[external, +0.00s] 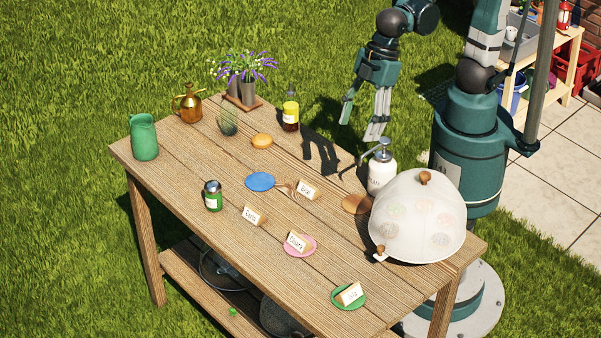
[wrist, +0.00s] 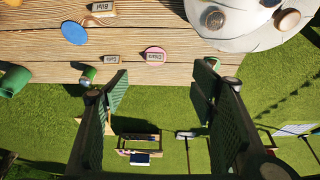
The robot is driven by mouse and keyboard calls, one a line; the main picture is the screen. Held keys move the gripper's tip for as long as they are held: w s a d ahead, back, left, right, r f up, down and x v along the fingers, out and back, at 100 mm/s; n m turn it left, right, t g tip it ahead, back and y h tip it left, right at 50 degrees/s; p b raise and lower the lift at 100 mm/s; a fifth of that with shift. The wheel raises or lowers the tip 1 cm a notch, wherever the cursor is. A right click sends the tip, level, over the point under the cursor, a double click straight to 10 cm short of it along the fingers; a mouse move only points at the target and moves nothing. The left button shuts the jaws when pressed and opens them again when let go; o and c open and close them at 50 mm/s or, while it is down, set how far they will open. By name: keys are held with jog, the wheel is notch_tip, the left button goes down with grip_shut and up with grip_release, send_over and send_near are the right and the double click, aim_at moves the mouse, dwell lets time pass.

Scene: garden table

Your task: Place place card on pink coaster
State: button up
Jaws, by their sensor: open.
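The pink coaster (external: 285,250) lies toward the front of the table. A place card that seems to read "Chiara" (external: 297,240) stands on it; both also show in the wrist view, the coaster (wrist: 155,48) under the card (wrist: 155,57). A "Carlo"-like card (external: 254,215) and a "Bilal"-like card (external: 308,190) stand on bare wood. Another card (external: 350,293) stands on a green coaster (external: 337,303). My gripper (external: 361,126) is open and empty, raised near the table's robot-side edge; its spread fingers (wrist: 160,82) frame the wrist view.
A blue coaster (external: 260,181) is empty. A brown disc (external: 355,204) lies beside the white pump bottle (external: 381,172) and mesh dome (external: 417,215). A green-labelled jar (external: 212,197) stands left of the cards. Pitcher (external: 144,138), bottle (external: 290,112) and flowers (external: 245,90) stand farther off.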

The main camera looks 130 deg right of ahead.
jog(key=s+t, duration=0.3)
jog(key=s, duration=1)
jog(key=shift+s+a+r, duration=0.35)
jog(key=shift+a+r, duration=0.05)
jog(key=shift+a, duration=0.05)
